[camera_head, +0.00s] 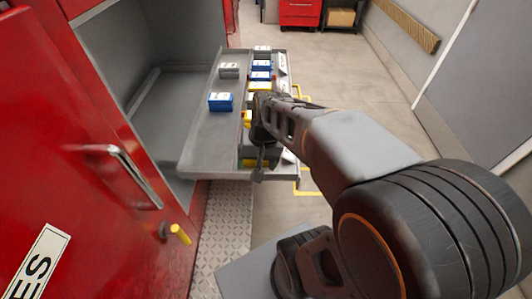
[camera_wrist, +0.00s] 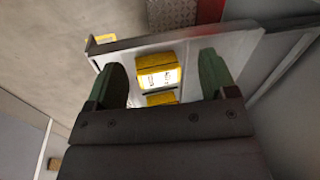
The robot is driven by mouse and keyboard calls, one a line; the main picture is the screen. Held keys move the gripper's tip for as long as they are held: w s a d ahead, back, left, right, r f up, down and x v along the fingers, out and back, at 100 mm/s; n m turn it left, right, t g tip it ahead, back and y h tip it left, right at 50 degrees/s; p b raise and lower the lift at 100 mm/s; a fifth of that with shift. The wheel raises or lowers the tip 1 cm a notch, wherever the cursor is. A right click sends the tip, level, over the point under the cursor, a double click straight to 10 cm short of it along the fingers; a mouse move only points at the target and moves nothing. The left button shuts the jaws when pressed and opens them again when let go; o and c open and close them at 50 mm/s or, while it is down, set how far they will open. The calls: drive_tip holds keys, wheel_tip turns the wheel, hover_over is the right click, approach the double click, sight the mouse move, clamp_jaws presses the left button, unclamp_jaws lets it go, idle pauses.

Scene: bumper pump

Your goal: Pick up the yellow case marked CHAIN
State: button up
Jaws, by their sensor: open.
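In the wrist view, a yellow case (camera_wrist: 155,61) with a white label lies between the two fingers of my gripper (camera_wrist: 161,66). The label is too small and turned to read, so I cannot tell whether it says CHAIN. A second yellow case (camera_wrist: 160,99) shows partly behind my gripper's body. My gripper is open, with a gap on each side of the labelled case. In the head view my gripper (camera_head: 262,158) is over the near right part of the pulled-out tray (camera_head: 205,150). Yellow shows beside it (camera_head: 247,163), mostly hidden by my arm.
Farther along the tray are a blue case (camera_head: 220,103), a grey case (camera_head: 229,70), more blue cases (camera_head: 261,76) and a yellow one (camera_head: 260,87). A red door (camera_head: 90,180) with a handle stands at left. Open floor (camera_head: 345,75) lies beyond.

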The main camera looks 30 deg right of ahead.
drive_tip(key=shift+o, duration=1.1)
drive_tip(key=w+d+f+m+y+p, duration=0.1)
drive_tip(key=w+d+f+m+y, duration=0.3)
drive_tip(key=d+m, duration=0.5)
drive_tip(key=w+m+y, duration=0.2)
drive_tip(key=shift+f+y, duration=0.2)
drive_tip(key=shift+y, duration=0.1)
drive_tip(key=d+f+m+t+y, duration=0.1)
drive_tip(key=d+m, duration=0.1)
drive_tip(key=d, duration=0.1)
drive_tip(key=w+d+f+m+t+y+p, duration=0.1)
drive_tip(key=d+f+m+t, duration=0.1)
drive_tip(key=d+m, duration=0.1)
drive_tip(key=w+d+f+m+t+y, duration=0.1)
drive_tip(key=d+m+t, duration=0.1)
drive_tip(key=m, duration=0.1)
drive_tip(key=shift+d+f, duration=0.3)
drive_tip(key=shift+d, duration=0.1)
drive_tip(key=shift+t, duration=0.3)
drive_tip(key=p+x, duration=0.2)
drive_tip(key=x, duration=1)
drive_tip(key=shift+w+a+f+p, duration=0.25)
drive_tip(key=shift+f+p, duration=0.05)
drive_tip(key=shift+p, duration=0.05)
drive_tip(key=c, duration=1.3)
